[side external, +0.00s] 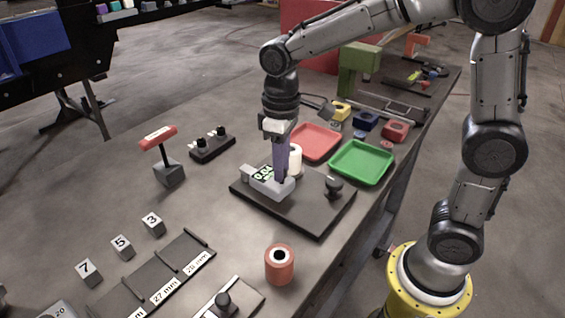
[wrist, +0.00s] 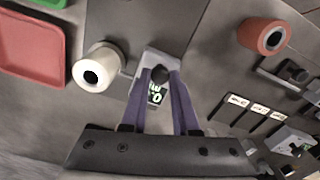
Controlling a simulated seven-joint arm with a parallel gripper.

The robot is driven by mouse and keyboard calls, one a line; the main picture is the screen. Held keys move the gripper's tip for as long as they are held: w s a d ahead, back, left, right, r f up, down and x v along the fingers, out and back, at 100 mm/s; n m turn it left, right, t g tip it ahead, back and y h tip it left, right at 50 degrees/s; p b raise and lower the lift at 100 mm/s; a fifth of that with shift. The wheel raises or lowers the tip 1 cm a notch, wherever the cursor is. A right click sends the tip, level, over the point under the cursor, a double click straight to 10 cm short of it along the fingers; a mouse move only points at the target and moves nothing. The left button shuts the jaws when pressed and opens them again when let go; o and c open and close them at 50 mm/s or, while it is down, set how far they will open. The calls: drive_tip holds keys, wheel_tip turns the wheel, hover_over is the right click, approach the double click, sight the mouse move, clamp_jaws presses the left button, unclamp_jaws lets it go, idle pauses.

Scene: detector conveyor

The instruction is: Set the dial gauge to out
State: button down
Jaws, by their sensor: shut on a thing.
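The dial gauge (side external: 268,184) is a light grey block with a lit green digital display, on a dark base plate (side external: 318,211) in the middle of the table. In the wrist view its grey body (wrist: 151,57) and part of the display show between my fingers. My gripper (side external: 281,178) points down at the gauge. In the wrist view its two purple fingers (wrist: 161,77) are shut on a small black knob (wrist: 160,73) at the gauge. The fingers partly hide the display, and its digits cannot be read fully.
A white cylinder (side external: 296,158) stands close behind my gripper. A black knob (side external: 334,187) rises from the plate's right side. A red tray (side external: 316,142) and green tray (side external: 361,163) lie behind. An orange-red roll (side external: 279,265) stands in front.

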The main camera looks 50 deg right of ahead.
drive_tip(key=w+a+m, duration=0.4)
drive_tip(key=a+m, duration=0.3)
drive_tip(key=m, duration=0.2)
drive_tip(key=shift+a, duration=0.4)
drive_tip(key=shift+r, duration=0.1)
idle(0.4)
drive_tip(key=c, duration=0.7)
unclamp_jaws()
wheel_tip(320, 180, up, 14)
drive_tip(key=shift+f, duration=0.15)
